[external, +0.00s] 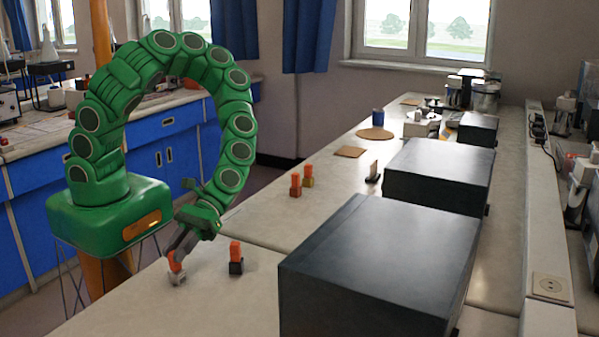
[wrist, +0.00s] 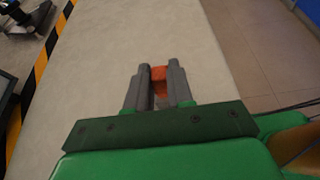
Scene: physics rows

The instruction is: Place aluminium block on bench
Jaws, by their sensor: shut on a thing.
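My gripper (external: 174,258) is low over the near end of the pale bench (external: 215,300), pointing down. It is shut on the orange upper part (external: 175,267) of a small block, whose light grey lower part (external: 177,280) looks like the aluminium block. In the wrist view my gripper (wrist: 158,72) has its two grey fingers on either side of the orange piece (wrist: 159,78). The grey part is at or just above the bench top; I cannot tell whether it touches.
An orange-topped black block (external: 236,266) stands just right of my gripper. Two orange-topped blocks (external: 295,186) and (external: 308,177) stand farther back. A large dark box (external: 375,270) takes up the near right, with another (external: 440,175) behind. Bare bench lies around the gripper.

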